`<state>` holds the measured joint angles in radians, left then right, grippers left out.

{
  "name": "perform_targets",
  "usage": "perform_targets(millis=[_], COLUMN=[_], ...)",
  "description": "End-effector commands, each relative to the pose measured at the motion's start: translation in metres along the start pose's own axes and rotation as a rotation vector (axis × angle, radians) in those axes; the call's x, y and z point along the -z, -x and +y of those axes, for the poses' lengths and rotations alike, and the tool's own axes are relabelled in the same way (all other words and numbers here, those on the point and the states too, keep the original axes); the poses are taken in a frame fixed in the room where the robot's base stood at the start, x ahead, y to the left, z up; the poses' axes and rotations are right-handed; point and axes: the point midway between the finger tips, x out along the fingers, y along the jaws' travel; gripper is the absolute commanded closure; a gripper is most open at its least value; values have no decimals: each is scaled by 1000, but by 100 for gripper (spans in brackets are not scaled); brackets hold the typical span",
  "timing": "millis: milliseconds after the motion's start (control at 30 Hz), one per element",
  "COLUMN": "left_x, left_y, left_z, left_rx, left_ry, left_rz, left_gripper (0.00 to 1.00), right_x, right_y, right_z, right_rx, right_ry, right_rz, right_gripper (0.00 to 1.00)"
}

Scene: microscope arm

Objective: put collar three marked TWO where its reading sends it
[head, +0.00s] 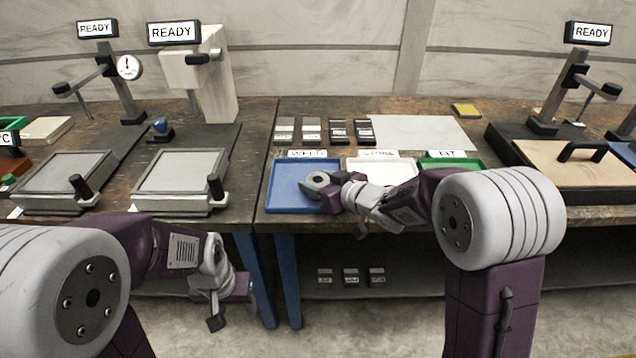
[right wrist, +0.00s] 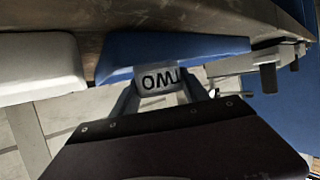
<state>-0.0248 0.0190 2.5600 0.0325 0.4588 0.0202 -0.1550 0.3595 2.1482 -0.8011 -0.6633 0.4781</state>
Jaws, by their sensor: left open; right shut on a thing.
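The collar marked TWO (head: 318,180) is a small grey ring at the blue tray, and its label TWO (right wrist: 160,79) shows upside down in the right wrist view. My right gripper (head: 325,190) is shut on it, over the blue tray (head: 284,191). I cannot tell whether the collar touches the tray floor. The tray's label (head: 307,154) is partly readable and seems to start with WE. The white tray (head: 408,168) and the green tray (head: 467,163) stand to its right. My left gripper (head: 232,303) is open and empty, hanging low before the table front.
Several grey and black blocks (head: 311,130) stand behind the trays, beside a white sheet (head: 425,133). READY signs top the stations at left (head: 173,32) and right (head: 589,33). Small labelled blocks (head: 351,276) sit on the shelf below.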

Motion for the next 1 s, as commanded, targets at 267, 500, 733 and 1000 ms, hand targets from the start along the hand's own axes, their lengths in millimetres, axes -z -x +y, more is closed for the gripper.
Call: perform_targets(millis=[267, 500, 733, 1000], left_x=[0, 0, 2, 4], left_y=[-1, 4, 19, 37], left_z=[0, 0, 0, 1], left_rx=[0, 0, 0, 0], left_ry=[0, 0, 0, 0], left_rz=[0, 0, 0, 0], left_gripper=[46, 46, 46, 46], right_x=[-2, 4, 6, 4], right_y=[0, 4, 54, 110], right_z=[0, 0, 1, 1], right_rx=[0, -1, -4, -3], right_ry=[0, 0, -1, -1], right_rz=[-1, -1, 0, -2], right_gripper=[26, 26, 26, 26])
